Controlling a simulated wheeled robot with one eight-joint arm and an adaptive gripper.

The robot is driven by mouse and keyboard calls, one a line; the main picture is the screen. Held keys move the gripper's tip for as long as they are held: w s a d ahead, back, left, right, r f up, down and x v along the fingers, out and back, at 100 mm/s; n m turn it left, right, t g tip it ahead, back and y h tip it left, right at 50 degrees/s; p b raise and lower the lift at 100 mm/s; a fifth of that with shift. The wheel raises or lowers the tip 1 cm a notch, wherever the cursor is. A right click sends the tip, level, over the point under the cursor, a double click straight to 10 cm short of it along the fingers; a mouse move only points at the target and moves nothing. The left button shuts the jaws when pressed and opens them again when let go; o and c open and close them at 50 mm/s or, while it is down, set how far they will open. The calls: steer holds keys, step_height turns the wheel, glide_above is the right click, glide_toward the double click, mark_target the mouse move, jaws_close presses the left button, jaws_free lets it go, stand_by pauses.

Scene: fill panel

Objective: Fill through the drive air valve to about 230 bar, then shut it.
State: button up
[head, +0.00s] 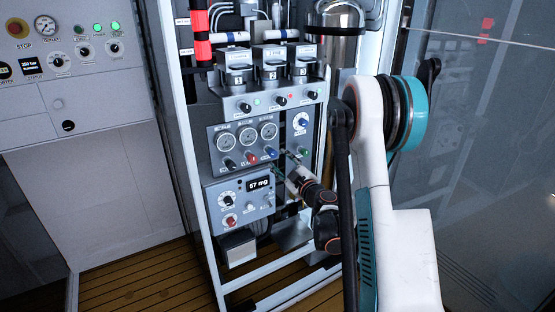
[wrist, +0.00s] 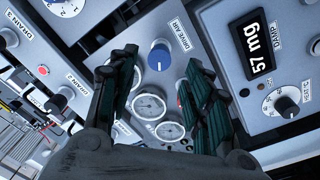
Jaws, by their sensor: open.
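The drive air valve is a blue knob (wrist: 160,56) on the grey gauge panel, with its DRIVE AIR label beside it in the wrist view. In the head view the blue knob (head: 270,152) is at the lower right of that panel, below the round gauges (head: 249,136). My gripper (wrist: 161,65) is open, with one dark finger on each side of the knob in the picture and visible gaps to it. In the head view my gripper (head: 286,166) is just right of and below the knob. The gauge needles are too small to read.
A lower panel has a display (head: 260,184) reading 57 mg. A red knob (head: 250,158) and a black knob sit left of the blue one. A narrow panel with a green knob (head: 303,151) stands close to the right. White frame posts (head: 192,150) border the rack.

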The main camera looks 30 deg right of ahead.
steer(key=shift+s, duration=0.95)
steer(key=shift+d, duration=0.1)
stand_by(2.5)
